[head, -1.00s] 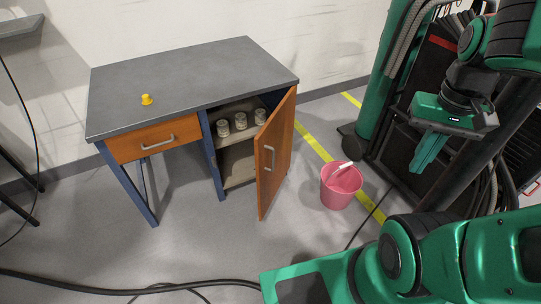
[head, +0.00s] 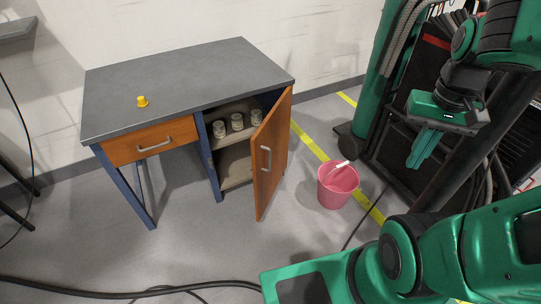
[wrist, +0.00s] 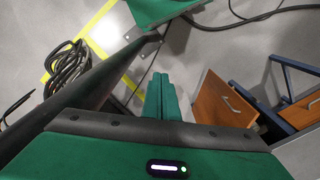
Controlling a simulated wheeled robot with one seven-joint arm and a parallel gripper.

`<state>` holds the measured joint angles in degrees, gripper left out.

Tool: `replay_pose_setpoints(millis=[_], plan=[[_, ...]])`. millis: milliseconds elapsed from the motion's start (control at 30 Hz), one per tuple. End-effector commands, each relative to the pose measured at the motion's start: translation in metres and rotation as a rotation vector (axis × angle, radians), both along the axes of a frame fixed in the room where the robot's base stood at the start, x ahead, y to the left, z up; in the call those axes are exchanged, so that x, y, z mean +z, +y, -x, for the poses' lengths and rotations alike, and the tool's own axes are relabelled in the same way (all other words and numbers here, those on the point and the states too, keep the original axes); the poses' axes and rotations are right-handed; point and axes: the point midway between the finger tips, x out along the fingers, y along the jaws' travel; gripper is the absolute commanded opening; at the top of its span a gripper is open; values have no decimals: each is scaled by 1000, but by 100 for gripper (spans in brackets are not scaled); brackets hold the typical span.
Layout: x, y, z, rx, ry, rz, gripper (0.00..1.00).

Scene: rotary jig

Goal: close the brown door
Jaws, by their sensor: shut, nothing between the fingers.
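The brown door (head: 272,150) stands open on the right side of the desk (head: 185,80), swung outward toward the front. It has a grey bar handle (head: 266,158). The open compartment behind it shows a shelf with several glass jars (head: 237,122). My gripper (head: 421,152) is at the right of the head view, fingers pointing down, shut and empty, well apart from the door. In the wrist view, my gripper (wrist: 161,86) has its fingers together, and a brown panel with a handle (wrist: 223,103) shows to their right, apart from them.
A pink bucket (head: 338,187) stands on the floor between the door and my arm. A brown drawer (head: 148,141) in the desk is shut. A yellow knob-like object (head: 142,101) is on the desktop. Black cables (head: 130,290) cross the floor in front.

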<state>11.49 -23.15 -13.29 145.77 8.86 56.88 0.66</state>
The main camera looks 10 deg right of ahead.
Motion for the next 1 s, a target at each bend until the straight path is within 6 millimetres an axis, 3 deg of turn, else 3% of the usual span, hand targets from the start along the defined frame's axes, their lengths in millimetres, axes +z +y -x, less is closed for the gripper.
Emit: replay_pose_setpoints(millis=[167,367,567,700,833,1000], plan=[[-18,0,-48,17,-41,49,0],[-50,18,-138,42,-181,103,0],[-85,65,-221,61,-338,81,0],[-112,111,-267,65,-446,22,0],[-133,156,-297,54,-528,-50,0],[-149,196,-318,38,-595,-127,0]])
